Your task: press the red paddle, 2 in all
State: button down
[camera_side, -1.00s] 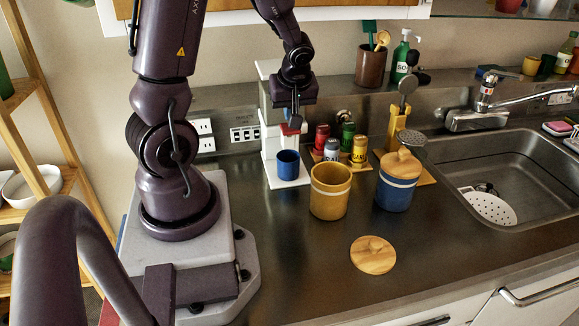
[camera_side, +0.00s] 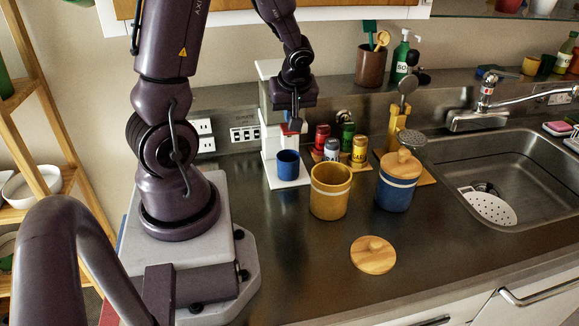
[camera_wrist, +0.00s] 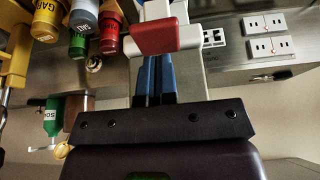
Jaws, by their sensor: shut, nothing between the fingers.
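The red paddle (camera_wrist: 156,37) sticks out from the front of a white dispenser (camera_side: 270,136). A blue cup (camera_side: 288,163) stands on the dispenser's white base below it. My gripper (camera_side: 296,128) is shut and empty, pointing down right at the paddle, and it hides most of the paddle in the side view. In the wrist view the closed blue fingers (camera_wrist: 154,62) reach up to the paddle's edge. I cannot tell for sure whether the tips touch it.
Several spice jars (camera_side: 359,152) stand just right of the dispenser. A yellow canister (camera_side: 330,192), a blue canister with a wooden lid (camera_side: 396,186) and a loose wooden lid (camera_side: 373,254) are nearer the front. Wall sockets (camera_wrist: 268,36) are behind.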

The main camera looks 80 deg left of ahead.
jog(key=shift+f, duration=1.25)
jog(key=shift+r, duration=1.55)
jog(key=shift+f, duration=0.15)
jog(key=shift+f, duration=1.35)
jog(key=shift+r, duration=1.5)
